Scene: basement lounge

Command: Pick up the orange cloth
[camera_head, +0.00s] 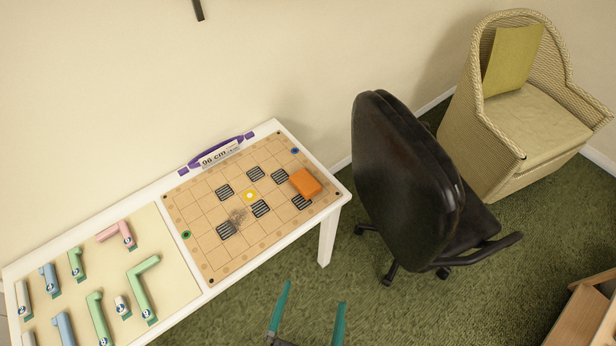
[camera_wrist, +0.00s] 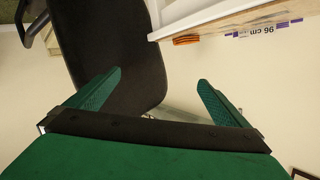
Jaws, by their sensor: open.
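The orange cloth (camera_head: 305,183) is a small folded block lying on the right end of a game board on a white table. In the wrist view the orange cloth (camera_wrist: 186,40) shows edge-on at the table's edge. My gripper (camera_head: 314,290) has green fingers and is in front of the table, over the carpet, apart from the cloth. In the wrist view my gripper (camera_wrist: 160,85) is open with nothing between its fingers.
The white table (camera_head: 335,205) stands against the wall and carries the gridded board (camera_head: 200,203) and several coloured pipe pieces. A black office chair (camera_head: 405,170) stands right beside the table. A wicker armchair (camera_head: 535,130) is farther right. A wooden piece (camera_head: 585,315) is at lower right.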

